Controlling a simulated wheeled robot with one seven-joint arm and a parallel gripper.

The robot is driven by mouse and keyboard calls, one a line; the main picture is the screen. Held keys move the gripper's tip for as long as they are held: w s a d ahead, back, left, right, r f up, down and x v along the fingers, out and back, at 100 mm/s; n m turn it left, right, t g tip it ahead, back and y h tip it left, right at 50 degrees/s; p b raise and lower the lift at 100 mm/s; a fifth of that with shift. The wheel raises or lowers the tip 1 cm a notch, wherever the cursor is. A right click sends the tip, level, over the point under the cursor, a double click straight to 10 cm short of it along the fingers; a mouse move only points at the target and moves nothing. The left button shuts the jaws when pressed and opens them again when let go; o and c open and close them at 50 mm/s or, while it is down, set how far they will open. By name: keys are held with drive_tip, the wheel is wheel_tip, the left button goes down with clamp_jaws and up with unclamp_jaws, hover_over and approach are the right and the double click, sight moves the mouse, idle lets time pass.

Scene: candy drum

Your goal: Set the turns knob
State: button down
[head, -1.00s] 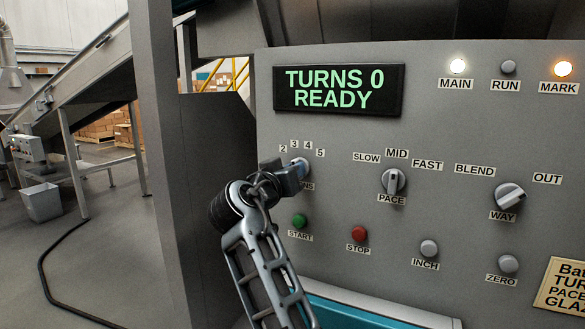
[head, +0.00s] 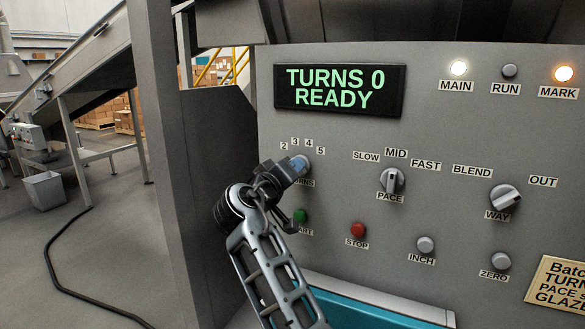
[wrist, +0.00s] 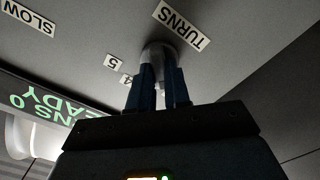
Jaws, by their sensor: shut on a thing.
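The turns knob (head: 305,161) is on the grey panel below the numbers 2, 3, 4 and 5. My gripper (head: 299,168) is shut on it and covers most of it and part of its TURNS label. In the wrist view the two dark fingers (wrist: 158,75) stand on either side of the pale round knob (wrist: 158,49), at the panel face. The knob's pointer is hidden, so I cannot tell which number it marks. The display (head: 338,88) reads TURNS 0 READY.
The green START button (head: 300,215) is close under my wrist, with the red STOP button (head: 358,230) to its right. The PACE knob (head: 392,180) and WAY knob (head: 505,197) are further right. MAIN (head: 459,68) and MARK (head: 563,73) lamps are lit; RUN is dark. A card (head: 557,285) is cut off.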

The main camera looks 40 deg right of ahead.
idle(0.3)
drive_tip(key=c, duration=1.1)
unclamp_jaws()
drive_tip(key=shift+b+v, duration=0.85)
drive_tip(key=shift+v, duration=3)
